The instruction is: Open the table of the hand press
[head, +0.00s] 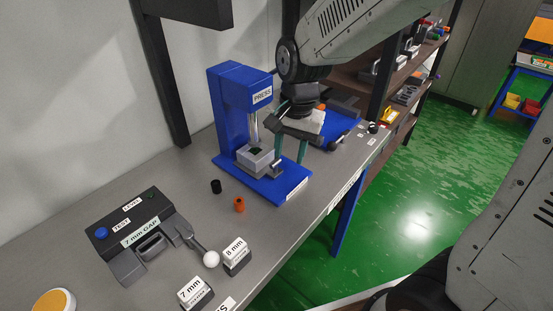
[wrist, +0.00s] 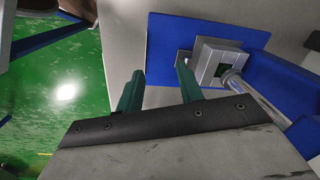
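The blue hand press (head: 230,110) stands on the bench, labelled PRESS. Its grey table block (head: 254,159) sits on the blue base under the vertical rod, with a dark square recess and a small handle on its right side (head: 277,168). The table also shows in the wrist view (wrist: 215,62), with its handle at its left side. My gripper (head: 290,152) is in front of the press, pointing down, with its two green fingers apart. In the wrist view the open fingers (wrist: 160,83) are empty, and the right one appears near the handle. I cannot tell whether it touches.
A dark gap gauge (head: 130,235) with a white-knobbed lever stands at the left. A black cylinder (head: 216,186) and an orange one (head: 239,205) stand before the press. Blocks marked 7 mm (head: 194,293) and 8 mm (head: 236,256) are near the front edge.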

